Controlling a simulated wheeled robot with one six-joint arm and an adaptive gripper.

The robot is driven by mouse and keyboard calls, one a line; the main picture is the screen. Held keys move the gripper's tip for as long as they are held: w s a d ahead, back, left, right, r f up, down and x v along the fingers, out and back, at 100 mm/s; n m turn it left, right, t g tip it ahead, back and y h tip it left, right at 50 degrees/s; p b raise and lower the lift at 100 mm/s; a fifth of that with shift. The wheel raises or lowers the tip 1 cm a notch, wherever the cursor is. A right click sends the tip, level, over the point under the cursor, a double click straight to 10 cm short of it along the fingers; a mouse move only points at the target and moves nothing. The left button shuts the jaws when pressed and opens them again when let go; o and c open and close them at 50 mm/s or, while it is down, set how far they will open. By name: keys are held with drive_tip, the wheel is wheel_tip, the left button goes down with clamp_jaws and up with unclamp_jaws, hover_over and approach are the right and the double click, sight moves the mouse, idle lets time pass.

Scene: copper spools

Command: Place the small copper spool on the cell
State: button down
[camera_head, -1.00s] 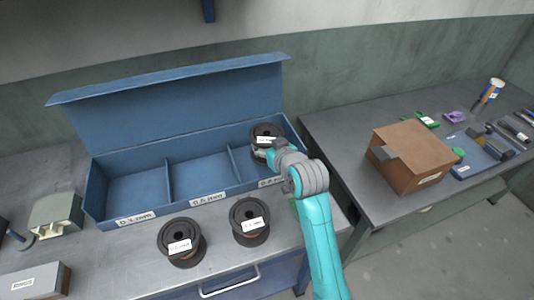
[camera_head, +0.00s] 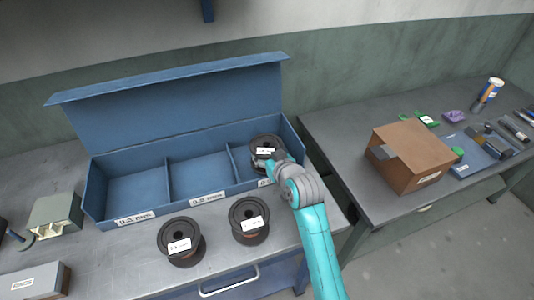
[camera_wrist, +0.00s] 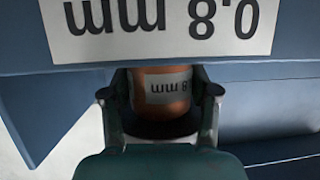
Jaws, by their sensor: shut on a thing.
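A copper spool with black flanges and a white label (camera_head: 265,151) is at the right compartment of the blue box (camera_head: 180,199). My gripper (camera_head: 273,161) is shut on it from the front right. In the wrist view the spool's copper winding (camera_wrist: 150,78) sits between my two fingers (camera_wrist: 160,105), with a label ending in ".8 mm". The compartment label reading "0.8 mm" (camera_wrist: 155,25) fills the top of that view. Whether the spool touches the compartment floor is hidden. Two more black-flanged spools (camera_head: 181,241) (camera_head: 249,221) stand on the bench in front of the box.
The box's left (camera_head: 138,190) and middle (camera_head: 198,175) compartments are empty, and its lid stands open behind. A cardboard box (camera_head: 410,160) stands on the right-hand table. A grey-green device (camera_head: 55,214) is at the left of the bench.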

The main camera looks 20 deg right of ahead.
drive_tip(key=shift+f, duration=0.3)
drive_tip(key=shift+c, duration=1.4)
unclamp_jaws()
drive_tip(key=shift+s+f, duration=0.1)
drive_tip(key=shift+f, duration=0.2)
drive_tip(key=shift+r, duration=0.25)
drive_tip(key=r+v, duration=0.1)
drive_tip(key=v, duration=1.1)
drive_tip(key=shift+r, duration=0.25)
